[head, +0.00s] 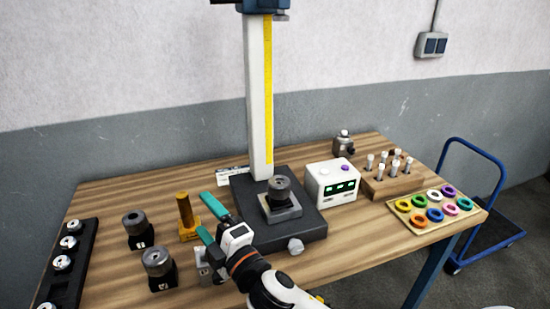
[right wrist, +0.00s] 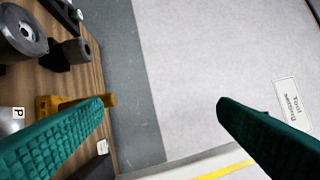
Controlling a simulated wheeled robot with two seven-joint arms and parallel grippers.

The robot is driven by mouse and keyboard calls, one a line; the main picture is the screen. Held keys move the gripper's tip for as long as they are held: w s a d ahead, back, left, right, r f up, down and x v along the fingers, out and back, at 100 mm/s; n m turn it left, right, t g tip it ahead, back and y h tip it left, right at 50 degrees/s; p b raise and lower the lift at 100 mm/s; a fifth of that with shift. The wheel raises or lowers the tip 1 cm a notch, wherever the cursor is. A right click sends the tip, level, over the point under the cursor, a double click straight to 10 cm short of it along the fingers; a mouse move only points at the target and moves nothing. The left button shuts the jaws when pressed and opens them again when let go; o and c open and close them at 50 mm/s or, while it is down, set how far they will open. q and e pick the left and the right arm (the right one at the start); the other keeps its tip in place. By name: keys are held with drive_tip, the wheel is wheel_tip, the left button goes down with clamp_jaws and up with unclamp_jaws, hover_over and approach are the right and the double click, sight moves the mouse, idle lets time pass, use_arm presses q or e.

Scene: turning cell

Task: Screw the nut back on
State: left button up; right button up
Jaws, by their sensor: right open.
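I cannot tell for sure which part is the nut. A dark grey round part with a centre hole (head: 134,219) sits on a black labelled block, and a similar one (head: 157,261) sits nearer the front. Two such round parts show at the upper left of the right wrist view (right wrist: 22,34). A brass-coloured post on a square base (head: 186,213) stands upright beside them; it shows partly behind a finger in the right wrist view (right wrist: 60,102). My right gripper (head: 202,213) is open and empty, its teal fingers just right of the post. My left gripper is out of view.
A column stand with a dark base (head: 312,226) holds another round grey part (head: 280,187). A white box with displays (head: 332,182), a wooden pin rack (head: 390,184) and a tray of coloured rings (head: 400,208) stand right. A black gauge strip (head: 67,258) lies left.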

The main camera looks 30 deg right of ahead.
drive_tip(key=s+a+r+n+g+y, duration=0.1)
drive_tip(key=a+r+n+g+y, duration=0.45)
drive_tip(key=n, duration=1.05)
drive_tip(key=s+a+r+n+g+y, duration=0.1)
drive_tip(key=a+r+n+g+y, duration=0.1)
drive_tip(key=a+n+g+y, duration=0.8)
drive_tip(key=n+h, duration=1.9)
drive_tip(key=h, duration=0.3)
approach(280, 183)
drive_tip(key=shift+g, duration=0.45)
drive_tip(key=x, duration=0.3)
drive_tip(key=p+x, duration=0.1)
drive_tip(key=x, duration=0.2)
drive_tip(key=p+x, duration=0.1)
drive_tip(key=x, duration=0.2)
drive_tip(key=shift+w+f, duration=0.25)
drive_tip(key=shift+w, duration=0.2)
drive_tip(key=shift+c, duration=0.3)
